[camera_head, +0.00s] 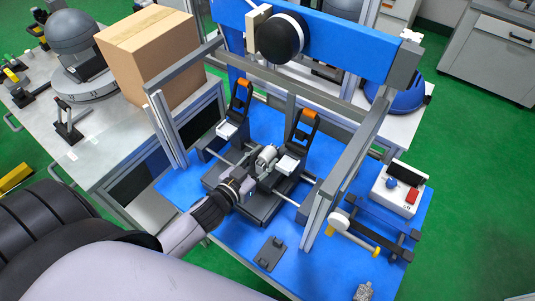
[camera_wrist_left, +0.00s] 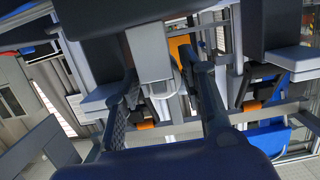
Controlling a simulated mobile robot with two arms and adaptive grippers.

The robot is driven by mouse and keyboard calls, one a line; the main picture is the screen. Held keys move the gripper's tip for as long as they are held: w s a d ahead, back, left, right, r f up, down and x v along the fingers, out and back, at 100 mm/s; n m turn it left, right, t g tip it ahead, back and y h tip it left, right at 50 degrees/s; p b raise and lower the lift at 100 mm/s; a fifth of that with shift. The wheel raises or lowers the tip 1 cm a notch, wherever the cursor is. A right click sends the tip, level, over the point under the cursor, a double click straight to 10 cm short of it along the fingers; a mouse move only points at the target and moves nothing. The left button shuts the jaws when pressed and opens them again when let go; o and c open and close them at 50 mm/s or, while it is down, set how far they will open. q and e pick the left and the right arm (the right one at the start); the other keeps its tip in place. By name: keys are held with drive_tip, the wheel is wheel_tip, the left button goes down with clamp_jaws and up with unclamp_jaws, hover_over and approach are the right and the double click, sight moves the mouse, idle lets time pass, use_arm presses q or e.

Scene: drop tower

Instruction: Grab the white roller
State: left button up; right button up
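A white roller (camera_head: 267,154) lies in the dark fixture at the middle of the drop tower in the head view. My left gripper (camera_head: 252,178) reaches in from the lower left, with its fingertips close to the roller's near side. In the left wrist view my left gripper (camera_wrist_left: 165,75) is open, its two dark fingers standing apart. A pale, blocky part (camera_wrist_left: 150,52) shows between the fingers; I cannot tell whether it is the roller or whether the fingers touch it. My right gripper is not in view.
Two orange-topped black clamps (camera_head: 303,127) stand behind the roller. A control box (camera_head: 400,189) and a pale-ended handle (camera_head: 340,222) are at the right.

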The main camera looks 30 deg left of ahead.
use_arm(q)
drive_tip(key=x, duration=0.2)
drive_tip(key=shift+w+f, duration=0.15)
drive_tip(key=shift+w, duration=0.15)
drive_tip(key=shift+c, duration=0.5)
clamp_jaws()
